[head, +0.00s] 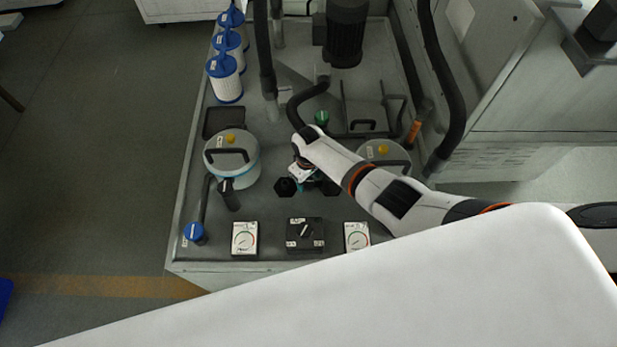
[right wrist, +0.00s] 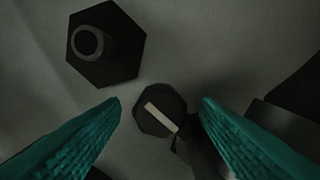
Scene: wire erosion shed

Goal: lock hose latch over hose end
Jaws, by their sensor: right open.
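My right gripper (head: 302,176) hangs over the middle of the bench top. In the right wrist view its two teal fingers (right wrist: 161,101) are apart with nothing held. Between and beyond the fingertips is a small dark rounded knob-like part (right wrist: 158,112) with a pale bar across it; I cannot tell whether it is the hose latch. A black hose (head: 296,108) curves down toward my right wrist, and its lower end is hidden behind my arm. My left gripper is not in view.
A black hexagonal part (head: 285,187) stands left of the gripper; a hexagonal part also shows in the wrist view (right wrist: 122,62). Lidded canisters (head: 245,172) (head: 397,153) flank the arm. Gauges (head: 244,238) and a black switch box (head: 305,246) line the front. Bare bench (head: 268,209) lies between.

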